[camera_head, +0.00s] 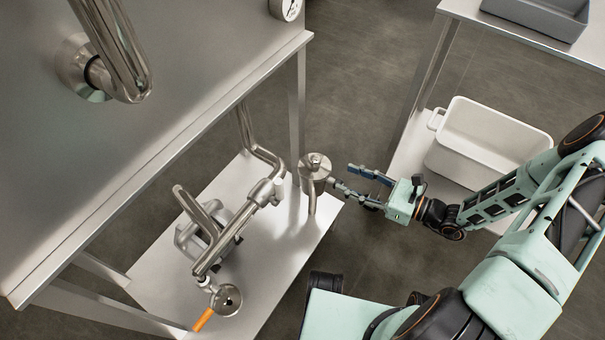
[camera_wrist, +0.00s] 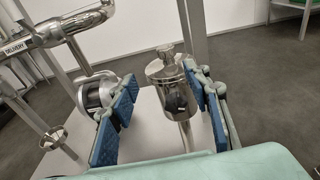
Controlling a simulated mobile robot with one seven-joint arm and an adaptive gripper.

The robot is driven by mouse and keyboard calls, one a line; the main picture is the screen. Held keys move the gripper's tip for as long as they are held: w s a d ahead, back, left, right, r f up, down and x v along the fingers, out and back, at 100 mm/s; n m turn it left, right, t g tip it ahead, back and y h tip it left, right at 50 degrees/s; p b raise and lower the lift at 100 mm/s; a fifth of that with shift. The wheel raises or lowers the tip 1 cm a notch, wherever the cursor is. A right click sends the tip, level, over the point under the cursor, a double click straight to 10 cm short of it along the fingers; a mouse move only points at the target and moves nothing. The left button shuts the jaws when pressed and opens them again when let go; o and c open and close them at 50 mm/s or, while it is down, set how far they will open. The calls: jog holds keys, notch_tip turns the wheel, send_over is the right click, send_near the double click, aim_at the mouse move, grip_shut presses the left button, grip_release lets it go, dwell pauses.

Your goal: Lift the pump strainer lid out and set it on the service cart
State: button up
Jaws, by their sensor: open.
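The pump strainer (camera_head: 314,183) is a shiny steel pot standing upright near the right end of the low steel shelf. Its lid (camera_head: 316,164), with a small knob on top, sits on the pot. In the wrist view the pot (camera_wrist: 171,92) and its lid (camera_wrist: 167,58) appear between my blue finger pads. My gripper (camera_head: 344,176) is open, just right of the pot and below lid height in the head view; it also shows in the wrist view (camera_wrist: 160,76). Whether a finger touches the pot, I cannot tell. The service cart (camera_head: 500,24) stands at the upper right.
A grey tray (camera_head: 545,14) is on the cart's top, with bare top beside it. A white bin (camera_head: 490,136) sits on its lower shelf. The pump (camera_head: 205,232), pipes and an orange handle (camera_head: 203,319) lie left.

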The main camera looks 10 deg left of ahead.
aim_at(320, 163)
jog(key=shift+m+t+y, duration=0.3)
jog(key=shift+t, duration=0.1)
jog(key=x, duration=0.2)
jog(key=b+x, duration=0.1)
jog(key=x, duration=0.3)
jog(key=shift+f, duration=0.25)
jog(key=shift+w+b+x, duration=0.2)
jog(key=shift+b+x, duration=0.4)
jog(key=shift+x, duration=0.9)
jog(key=shift+w+b+x, duration=0.2)
jog(key=shift+b+x, duration=0.4)
jog(key=shift+x, duration=0.9)
jog(key=shift+d, duration=0.1)
jog(key=shift+c, duration=0.3)
grip_shut()
